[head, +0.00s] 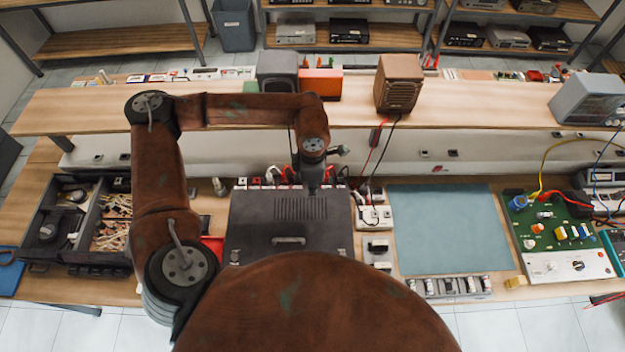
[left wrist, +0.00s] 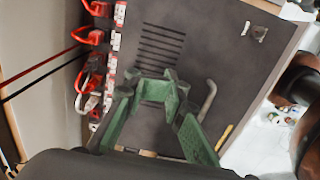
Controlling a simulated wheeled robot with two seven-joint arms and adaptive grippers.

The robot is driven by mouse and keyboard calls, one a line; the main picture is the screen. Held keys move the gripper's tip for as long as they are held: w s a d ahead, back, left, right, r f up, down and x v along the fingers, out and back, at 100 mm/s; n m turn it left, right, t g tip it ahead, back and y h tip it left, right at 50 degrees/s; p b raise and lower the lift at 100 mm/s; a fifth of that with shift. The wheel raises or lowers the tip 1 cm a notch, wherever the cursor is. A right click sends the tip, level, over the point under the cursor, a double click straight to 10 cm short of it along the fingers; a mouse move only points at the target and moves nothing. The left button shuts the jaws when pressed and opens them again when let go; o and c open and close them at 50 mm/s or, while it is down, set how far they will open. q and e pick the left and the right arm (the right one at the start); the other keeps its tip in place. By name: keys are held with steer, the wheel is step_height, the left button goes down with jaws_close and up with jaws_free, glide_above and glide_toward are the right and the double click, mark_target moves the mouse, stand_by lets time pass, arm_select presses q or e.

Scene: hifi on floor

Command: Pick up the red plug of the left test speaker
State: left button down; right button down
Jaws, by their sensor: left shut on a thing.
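My left gripper (left wrist: 156,82) has green fingers and is over the dark top of the hi-fi unit (left wrist: 215,50), near its slotted vent. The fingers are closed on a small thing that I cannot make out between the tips. In the head view the gripper (head: 316,186) is at the unit's (head: 250,215) rear edge, partly hidden by my wrist. Red plugs (left wrist: 94,38) and sockets line the unit's rear side. A red and a black wire run to that row from the left. I cannot tell which red plug belongs to the left test speaker (head: 277,71). My right gripper is not in view.
A brown speaker (head: 399,84) and an orange box (head: 320,84) stand on the raised shelf (head: 450,105). A teal mat (head: 450,228) lies clear to the right of the unit. A parts drawer (head: 75,225) is at the left and a green circuit board (head: 556,232) at the right.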

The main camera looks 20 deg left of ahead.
arm_select(q)
steer(key=shift+s+d+r, duration=0.2)
steer(key=shift+s, duration=0.2)
steer(key=shift+s+d+r, duration=0.2)
steer(key=shift+s, duration=0.2)
steer(key=c, duration=0.6)
jaws_free()
steer(key=shift+o, duration=0.2)
